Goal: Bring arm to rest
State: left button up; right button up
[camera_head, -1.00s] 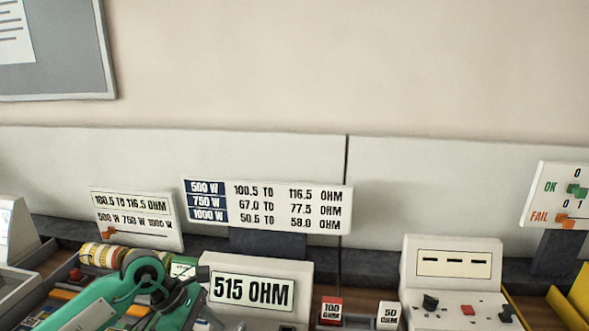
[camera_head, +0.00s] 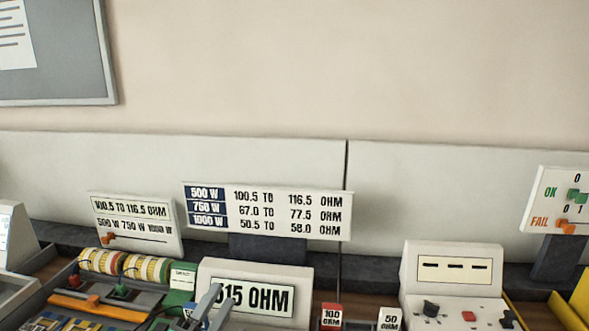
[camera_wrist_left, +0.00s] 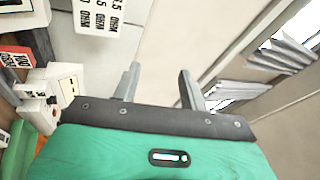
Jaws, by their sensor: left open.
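The fingers point up, towards the wall area in that view. Most of my left arm is out of the head view. My right gripper is not in view.
Left of the meter are striped coils (camera_head: 125,265) and a bench fixture with an orange bar (camera_head: 95,306). A white console (camera_head: 452,290) and small 100 and 50 OHM blocks (camera_head: 331,316) stand to the right. An OK/FAIL sign (camera_head: 556,200) is at far right.

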pick_arm(q)
jog(key=s+a+f+n+g+y, duration=0.35)
jog(key=a+f+n+y, duration=0.4)
jog(key=f+n, duration=0.35)
jog(key=s+a+f+n+g, duration=0.1)
jog(key=s+f+n+g, duration=0.3)
jog(key=s+f+g, duration=0.55)
jog(key=s+f+n+g, duration=0.4)
jog(key=s+f, duration=0.3)
jog(key=s, duration=0.5)
notch_tip(320, 180, down, 31)
jog(key=s+g, duration=0.1)
jog(key=s+a+f, duration=0.1)
jog(key=s+f, duration=0.8)
jog(key=s+a+f+g+y, duration=0.1)
jog(key=s+a+f, duration=0.1)
jog(key=s+f, duration=0.8)
jog(key=shift+s+a+f, duration=0.25)
